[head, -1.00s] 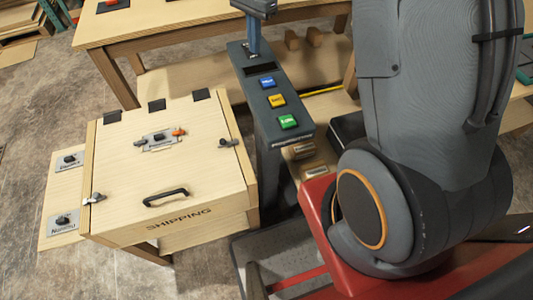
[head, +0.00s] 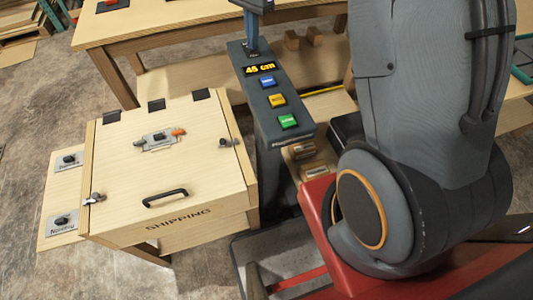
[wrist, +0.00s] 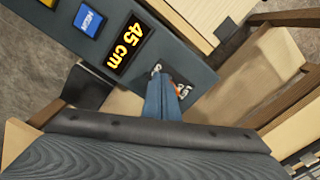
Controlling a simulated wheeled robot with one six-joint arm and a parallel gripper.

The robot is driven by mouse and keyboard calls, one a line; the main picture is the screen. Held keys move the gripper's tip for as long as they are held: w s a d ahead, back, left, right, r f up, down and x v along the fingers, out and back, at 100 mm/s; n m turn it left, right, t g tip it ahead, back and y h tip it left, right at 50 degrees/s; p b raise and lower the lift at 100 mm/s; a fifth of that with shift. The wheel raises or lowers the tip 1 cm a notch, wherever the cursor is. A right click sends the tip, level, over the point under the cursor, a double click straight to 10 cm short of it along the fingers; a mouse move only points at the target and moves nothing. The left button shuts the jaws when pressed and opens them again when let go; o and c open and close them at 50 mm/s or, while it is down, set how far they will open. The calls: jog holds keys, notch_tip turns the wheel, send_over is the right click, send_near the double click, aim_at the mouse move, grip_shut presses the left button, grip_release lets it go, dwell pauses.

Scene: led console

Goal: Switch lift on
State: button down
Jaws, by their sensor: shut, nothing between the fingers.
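The dark grey lift console (head: 268,110) stands in the middle of the head view, with blue, yellow and green buttons down its top. Its display (head: 259,69) is lit and reads "45 cm"; it also shows in the wrist view (wrist: 129,44). My gripper (head: 252,50) points down at the console's far end, just beyond the display. In the wrist view, the blue fingers (wrist: 161,88) are shut and empty at a small switch plate (wrist: 184,89) with a bit of orange. The fingers hide much of the switch, so its lever position and any contact are unclear.
A wooden shipping box (head: 168,175) with latches and a black handle stands left of the console. A workbench (head: 165,25) runs behind. My arm fills the right side. The blue button (wrist: 89,21) lies near the display in the wrist view.

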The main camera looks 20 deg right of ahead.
notch_tip(320, 180, up, 7)
jog(key=p, duration=0.5)
jog(key=shift+s, duration=0.4)
dwell(0.5)
jog(key=s+f+n+b, duration=0.2)
jog(key=s+n, duration=0.2)
jog(key=s, duration=0.4)
jog(key=s+f+n+t+b, duration=0.1)
jog(key=s+n, duration=0.3)
jog(key=s, duration=0.4)
jog(key=s+f+n+b, duration=0.3)
jog(key=s+n, duration=0.1)
jog(key=s, duration=0.4)
jog(key=shift+s+f+b, duration=0.1)
jog(key=shift+s+b, duration=0.1)
jog(key=shift+b, duration=0.15)
